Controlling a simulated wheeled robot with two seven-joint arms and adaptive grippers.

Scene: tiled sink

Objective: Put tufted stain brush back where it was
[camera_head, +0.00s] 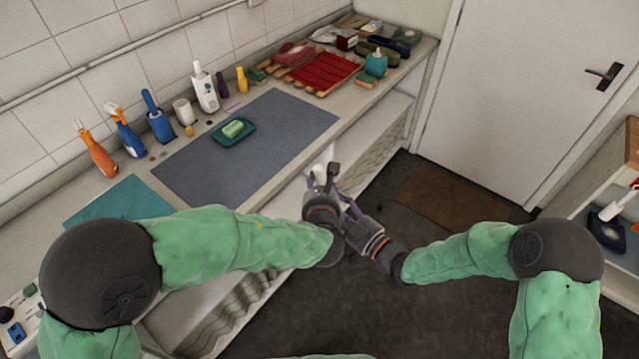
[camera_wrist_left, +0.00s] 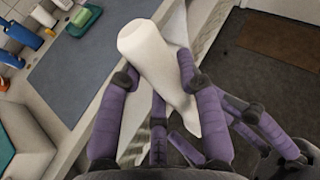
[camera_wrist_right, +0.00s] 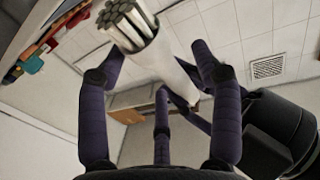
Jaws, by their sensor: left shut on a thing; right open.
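The tufted stain brush is white, with a smooth tapering body in the left wrist view (camera_wrist_left: 152,45) and a bundle of dark tufts at one end in the right wrist view (camera_wrist_right: 125,18). My left gripper (camera_wrist_left: 157,75) is shut on it, in front of the counter edge. In the head view only a small pale part of the brush shows by the grippers. My right gripper (camera_wrist_right: 158,62) is open, with its fingers on either side of the brush; whether they touch it I cannot tell. In the head view the left gripper (camera_head: 322,190) and right gripper are close together and overlap.
The counter holds a grey-blue mat (camera_head: 190,175), a teal dish (camera_head: 220,138) with green soap (camera_head: 233,128), and a teal mat (camera_head: 125,200). Several bottles, including an orange one (camera_head: 98,152), line the wall. A red rack (camera_head: 322,75) sits at the far end. Much of the grey-blue mat is bare.

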